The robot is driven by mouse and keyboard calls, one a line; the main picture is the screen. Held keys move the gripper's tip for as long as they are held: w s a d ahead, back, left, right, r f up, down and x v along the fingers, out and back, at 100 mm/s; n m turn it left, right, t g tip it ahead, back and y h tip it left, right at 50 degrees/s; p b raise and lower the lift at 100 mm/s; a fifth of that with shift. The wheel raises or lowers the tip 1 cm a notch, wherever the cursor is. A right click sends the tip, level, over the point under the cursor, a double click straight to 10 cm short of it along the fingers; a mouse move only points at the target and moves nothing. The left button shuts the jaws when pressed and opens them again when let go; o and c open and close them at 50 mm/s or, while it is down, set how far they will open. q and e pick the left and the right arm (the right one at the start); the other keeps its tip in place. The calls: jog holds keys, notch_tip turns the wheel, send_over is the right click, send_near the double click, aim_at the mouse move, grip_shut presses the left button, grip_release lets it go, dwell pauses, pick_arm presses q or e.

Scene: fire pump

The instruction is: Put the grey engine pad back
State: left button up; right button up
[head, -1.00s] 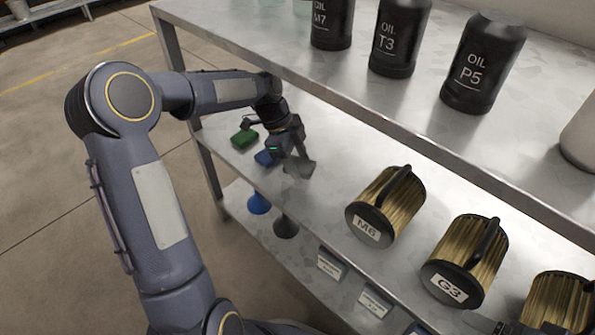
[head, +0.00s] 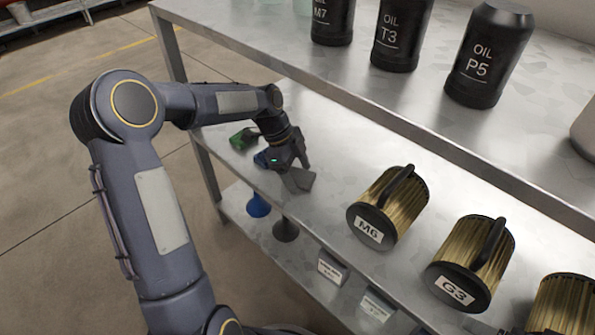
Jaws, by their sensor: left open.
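The grey engine pad (head: 303,180) lies on the middle shelf near its front edge, to the right of the blue and green pads. My left gripper (head: 296,172) is open and right at the grey pad, pointing down. The gripper covers part of the pad, and I cannot tell whether the fingers touch it. The blue pad (head: 261,159) is partly hidden behind the gripper. The green pad (head: 241,139) lies farther left on the same shelf. My right gripper is not in view.
Gold filters M6 (head: 390,205) and G3 (head: 472,262) stand to the right on the middle shelf (head: 345,160). Black oil bottles (head: 400,38) stand on the upper shelf. A blue funnel (head: 258,205) and a dark funnel (head: 285,230) stand below. Bare shelf lies between pad and M6.

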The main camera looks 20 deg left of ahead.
aim_at(291, 172)
pick_arm(q)
jog(key=p+v, duration=0.2)
jog(key=v, duration=0.3)
jog(key=shift+d+r+p, duration=0.1)
jog(key=shift+r+p, duration=0.15)
jog(key=shift+p, duration=0.05)
jog(key=a+p, duration=0.1)
jog(key=a, duration=0.7)
jog(key=a+p, duration=0.1)
jog(key=a, duration=0.3)
jog(key=shift+s+a+f+p, duration=0.1)
jog(key=shift+s+f+p, duration=0.05)
jog(key=shift+s+p, duration=0.2)
